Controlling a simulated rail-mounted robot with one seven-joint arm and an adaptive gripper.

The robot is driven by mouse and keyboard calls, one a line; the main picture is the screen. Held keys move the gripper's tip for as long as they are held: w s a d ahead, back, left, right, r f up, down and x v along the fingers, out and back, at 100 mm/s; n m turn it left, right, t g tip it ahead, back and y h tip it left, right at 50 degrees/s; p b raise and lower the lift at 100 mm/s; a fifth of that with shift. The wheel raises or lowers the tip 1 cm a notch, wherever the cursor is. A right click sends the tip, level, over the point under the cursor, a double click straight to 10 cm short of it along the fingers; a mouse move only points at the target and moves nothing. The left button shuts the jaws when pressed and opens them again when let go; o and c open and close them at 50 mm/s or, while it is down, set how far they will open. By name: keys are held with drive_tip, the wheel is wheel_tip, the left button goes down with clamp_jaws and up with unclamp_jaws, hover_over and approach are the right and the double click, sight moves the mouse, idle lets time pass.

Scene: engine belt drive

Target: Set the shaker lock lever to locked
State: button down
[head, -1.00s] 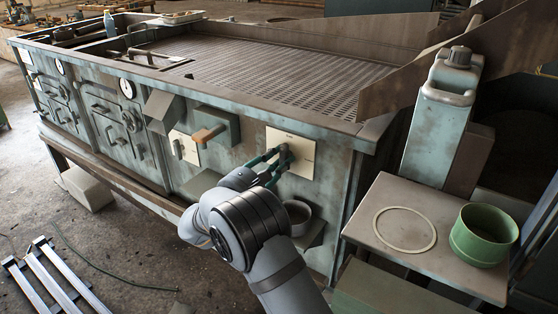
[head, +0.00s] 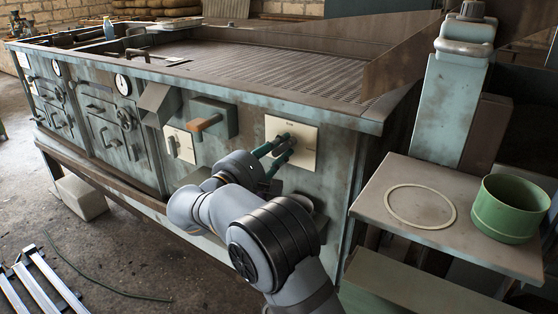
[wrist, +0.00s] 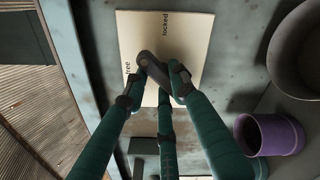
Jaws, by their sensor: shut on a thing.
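The shaker lock lever (wrist: 152,64) is a short dark grey bar on a cream plate (wrist: 190,32) with "free" at its left and "locked" at its upper right in the wrist view. The lever slants on the plate, its upper-left end near "free". In the head view the plate (head: 305,133) is at the right end of the machine's front panel. My gripper (head: 284,145) reaches the lever there. In the wrist view my gripper (wrist: 162,74) has its green fingers on both sides of the lever, shut on it. The fingers hide part of the lever.
Left of the plate are a box with an orange handle (head: 205,123) and another pale plate with a lever (head: 174,145). A side table (head: 393,187) at right carries a green pot (head: 509,208) and a flat ring (head: 420,206). A purple cup (wrist: 268,135) is close to the fingers.

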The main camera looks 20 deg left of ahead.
drive_tip(key=m+b, duration=0.5)
drive_tip(key=shift+d+f+b, duration=0.1)
drive_tip(key=shift+f+b, duration=0.05)
drive_tip(key=shift+b, duration=0.2)
drive_tip(key=shift+d+r+m+b, duration=0.1)
drive_tip(key=shift+r+m+b, duration=0.1)
drive_tip(key=shift+m+b, duration=1.7)
drive_tip(key=shift+m, duration=0.4)
drive_tip(key=c, duration=1.5)
unclamp_jaws()
drive_tip(key=shift+o, duration=0.3)
drive_tip(key=shift+s, duration=0.1)
drive_tip(key=v, duration=1.2)
